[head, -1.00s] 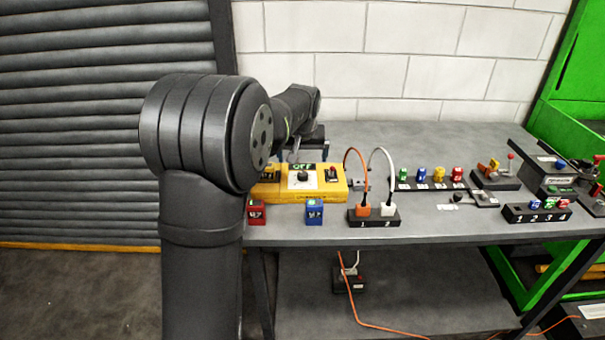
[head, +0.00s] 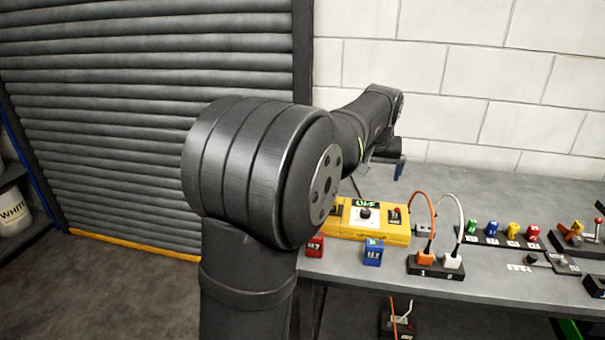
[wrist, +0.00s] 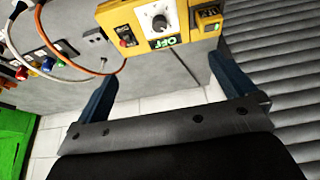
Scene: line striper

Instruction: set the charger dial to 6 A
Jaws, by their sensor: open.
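The charger is a yellow box (head: 372,233) on the grey bench, with a round black dial (head: 365,214) on a white plate. A green display beside the dial reads OFF. In the wrist view the charger (wrist: 134,18) appears upside down at the top, with its dial (wrist: 160,22) and the OFF display (wrist: 163,42) in sight. The dial's pointer is too small to read for certain. My gripper (wrist: 162,70) is open and empty, its blue fingers apart from the charger. In the head view my gripper (head: 393,165) is partly hidden behind my arm, above and behind the charger.
A red block (head: 315,245) and a blue block (head: 373,252) stand before the charger. A socket strip (head: 436,268) with orange and white cables is to its right. Several coloured knobs (head: 492,230) lie further right. A block wall and a shutter (head: 150,120) stand behind.

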